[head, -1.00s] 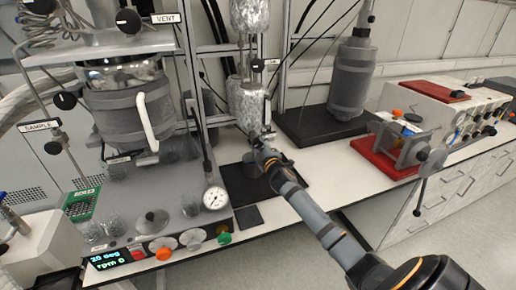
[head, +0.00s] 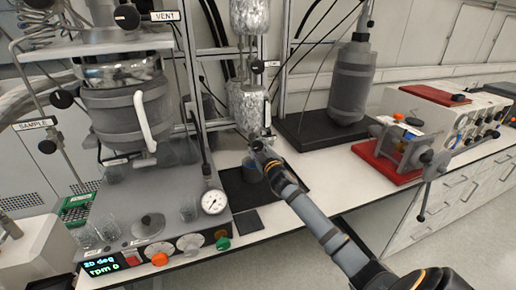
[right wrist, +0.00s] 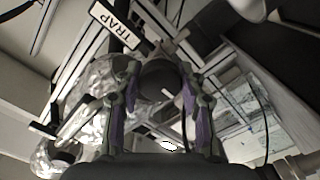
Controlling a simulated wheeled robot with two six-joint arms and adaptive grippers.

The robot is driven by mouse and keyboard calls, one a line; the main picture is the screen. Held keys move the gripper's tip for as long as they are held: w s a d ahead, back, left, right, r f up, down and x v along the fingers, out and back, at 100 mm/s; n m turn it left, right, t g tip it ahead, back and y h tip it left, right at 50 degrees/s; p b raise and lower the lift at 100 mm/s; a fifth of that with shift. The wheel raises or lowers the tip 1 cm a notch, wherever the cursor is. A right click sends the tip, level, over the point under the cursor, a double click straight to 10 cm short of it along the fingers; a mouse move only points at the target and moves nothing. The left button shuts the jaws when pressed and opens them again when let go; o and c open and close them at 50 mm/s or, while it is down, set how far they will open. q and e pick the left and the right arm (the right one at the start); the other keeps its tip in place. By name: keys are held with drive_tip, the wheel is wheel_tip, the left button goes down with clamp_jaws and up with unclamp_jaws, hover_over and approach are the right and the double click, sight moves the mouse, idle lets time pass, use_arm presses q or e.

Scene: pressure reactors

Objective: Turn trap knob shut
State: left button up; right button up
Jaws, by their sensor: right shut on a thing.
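The TRAP label (right wrist: 115,25) is white with black letters and shows beside a dark round knob (right wrist: 158,80) in the right wrist view. My right gripper (right wrist: 160,72) has its two fingers on either side of this knob and is shut on it. In the head view my right gripper (head: 263,148) is at the lower end of the foil-wrapped trap column (head: 247,105), and the knob is hidden there behind it. A small white label (head: 272,64) on the column is too small to read. My left gripper is not in view.
A black tray (head: 237,190) with a beaker (head: 251,170) lies below the gripper. The stirred reactor (head: 125,110) and a pressure gauge (head: 214,202) stand left. A grey cylinder (head: 350,85) and a red-based device (head: 385,170) stand right. White bench surface is free between.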

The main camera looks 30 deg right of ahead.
drive_tip(key=o, duration=1.2)
drive_tip(key=shift+c, duration=0.2)
drive_tip(key=v, duration=1.2)
drive_tip(key=shift+f, duration=0.1)
